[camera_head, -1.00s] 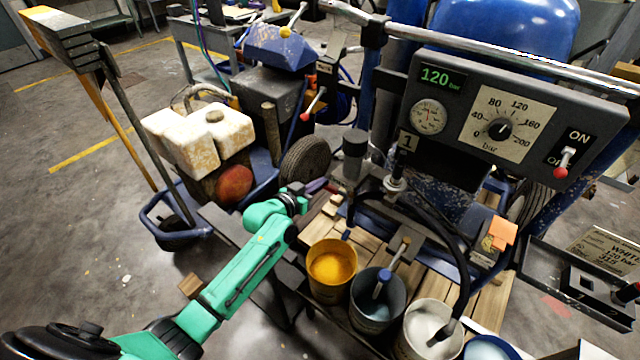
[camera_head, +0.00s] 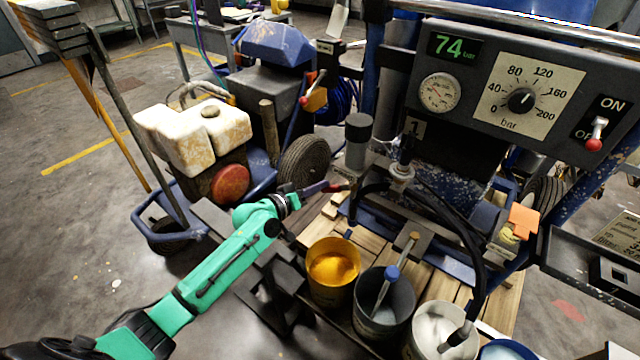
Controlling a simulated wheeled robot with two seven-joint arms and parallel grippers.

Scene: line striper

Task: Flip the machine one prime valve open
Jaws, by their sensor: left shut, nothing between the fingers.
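My right gripper is not in view.
A yellow paint bucket (camera_head: 334,258), a dark bucket (camera_head: 384,318) and a white bucket (camera_head: 443,328) stand in front of the machine on wooden slats. A red-knobbed ON/OFF switch (camera_head: 594,144) sits on the panel. A second machine with a white tank (camera_head: 190,135) stands behind left.

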